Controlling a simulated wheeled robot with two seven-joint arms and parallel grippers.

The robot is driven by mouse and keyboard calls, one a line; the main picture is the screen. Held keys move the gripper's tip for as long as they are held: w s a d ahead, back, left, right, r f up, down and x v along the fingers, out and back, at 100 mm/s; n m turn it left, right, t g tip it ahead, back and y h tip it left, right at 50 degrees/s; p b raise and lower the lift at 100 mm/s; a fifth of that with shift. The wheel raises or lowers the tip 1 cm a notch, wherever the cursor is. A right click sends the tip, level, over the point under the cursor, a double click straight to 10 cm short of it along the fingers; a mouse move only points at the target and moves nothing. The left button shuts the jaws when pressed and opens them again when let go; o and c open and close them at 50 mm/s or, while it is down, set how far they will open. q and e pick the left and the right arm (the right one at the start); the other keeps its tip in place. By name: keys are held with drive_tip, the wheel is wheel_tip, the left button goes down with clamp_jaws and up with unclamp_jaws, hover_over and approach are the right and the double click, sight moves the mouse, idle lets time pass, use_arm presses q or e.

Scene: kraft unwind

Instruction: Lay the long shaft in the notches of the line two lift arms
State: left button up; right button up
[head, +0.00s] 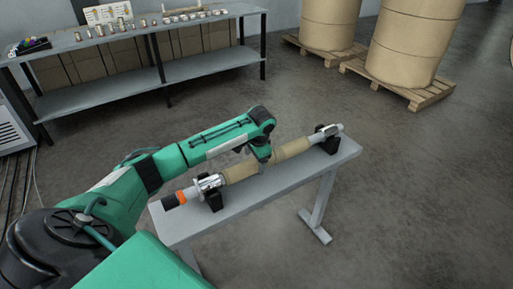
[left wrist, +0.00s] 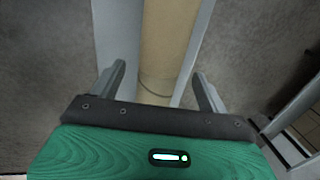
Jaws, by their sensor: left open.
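The long shaft (head: 331,131) lies along a narrow grey bench, its metal end at the far right and its orange-banded, black-tipped end at the near left. A tan core (head: 291,149) covers its middle; the core also shows in the left wrist view (left wrist: 163,40). My left gripper (head: 263,156) points down over the middle of the core. In the left wrist view its open fingers (left wrist: 159,76) stand on either side of the core, with nothing clamped. Whether they touch it I cannot tell. My right gripper and the line two lift arms are not in view.
Black cradles (head: 213,200) hold the shaft above the grey bench (head: 258,198). A workbench (head: 200,61) with small metal parts stands at the back left. Large kraft rolls (head: 413,40) stand on pallets (head: 405,88) at the back right. The floor between is clear.

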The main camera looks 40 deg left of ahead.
use_arm(q)
drive_tip(key=shift+w+a+f, duration=0.1)
drive_tip(key=shift+a+f, duration=0.15)
drive_tip(key=shift+f, duration=0.9)
drive_tip(key=shift+w+a+f, duration=0.1)
drive_tip(key=shift+a+f, duration=0.1)
drive_tip(key=shift+f, duration=0.9)
drive_tip(key=shift+s, duration=0.1)
clamp_jaws()
unclamp_jaws()
drive_tip(key=shift+r, duration=0.1)
drive_tip(key=r, duration=0.4)
drive_tip(key=d+r, duration=0.1)
drive_tip(key=r, duration=0.4)
drive_tip(key=s+d+r+b, duration=0.1)
drive_tip(key=r, duration=0.3)
drive_tip(key=shift+d+r, duration=0.25)
